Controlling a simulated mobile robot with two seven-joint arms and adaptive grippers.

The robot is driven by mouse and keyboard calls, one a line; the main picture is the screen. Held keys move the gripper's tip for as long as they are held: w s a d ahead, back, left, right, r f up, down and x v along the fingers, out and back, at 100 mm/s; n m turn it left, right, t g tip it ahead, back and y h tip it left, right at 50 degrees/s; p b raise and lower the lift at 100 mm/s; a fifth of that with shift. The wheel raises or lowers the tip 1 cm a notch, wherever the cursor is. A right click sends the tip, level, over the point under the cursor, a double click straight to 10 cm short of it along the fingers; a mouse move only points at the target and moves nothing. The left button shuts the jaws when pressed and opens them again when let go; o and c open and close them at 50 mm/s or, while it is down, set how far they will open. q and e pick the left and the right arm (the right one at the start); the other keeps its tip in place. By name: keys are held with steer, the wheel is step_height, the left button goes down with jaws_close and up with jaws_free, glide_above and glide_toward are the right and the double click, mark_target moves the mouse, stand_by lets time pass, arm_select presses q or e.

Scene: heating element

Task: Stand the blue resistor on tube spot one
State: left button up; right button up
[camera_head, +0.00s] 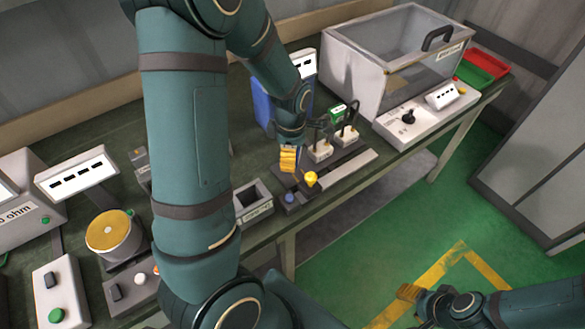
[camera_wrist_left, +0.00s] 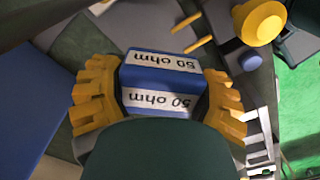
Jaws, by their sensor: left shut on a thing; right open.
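The blue resistor (camera_wrist_left: 160,85), a block with white "50 ohm" labels, sits between the yellow fingers of my left gripper (camera_wrist_left: 158,100) in the left wrist view. The gripper is shut on it. In the head view my left gripper (camera_head: 288,158) is over the bench fixture, just behind a yellow knob (camera_head: 311,178); I cannot make out the resistor there. My right gripper (camera_head: 408,292) is open, low at the right over the green floor, away from the bench. I cannot tell which place is tube spot one.
White blocks (camera_head: 320,150) with a green part (camera_head: 337,115) stand right beside the left gripper. A blue upright panel (camera_head: 263,105) is behind it. A grey open box (camera_head: 253,200) is at the front edge. A large clear-lidded case (camera_head: 385,60) stands at the back right.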

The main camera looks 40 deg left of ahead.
arm_select(q)
steer(key=shift+f+b, duration=0.55)
steer(key=shift+f, duration=1.95)
steer(key=shift+f, duration=0.15)
steer(key=o, duration=1.3)
steer(key=shift+r, duration=0.2)
step_height(320, 180, up, 12)
steer(key=p, duration=0.3)
steer(key=shift+s+f, duration=0.1)
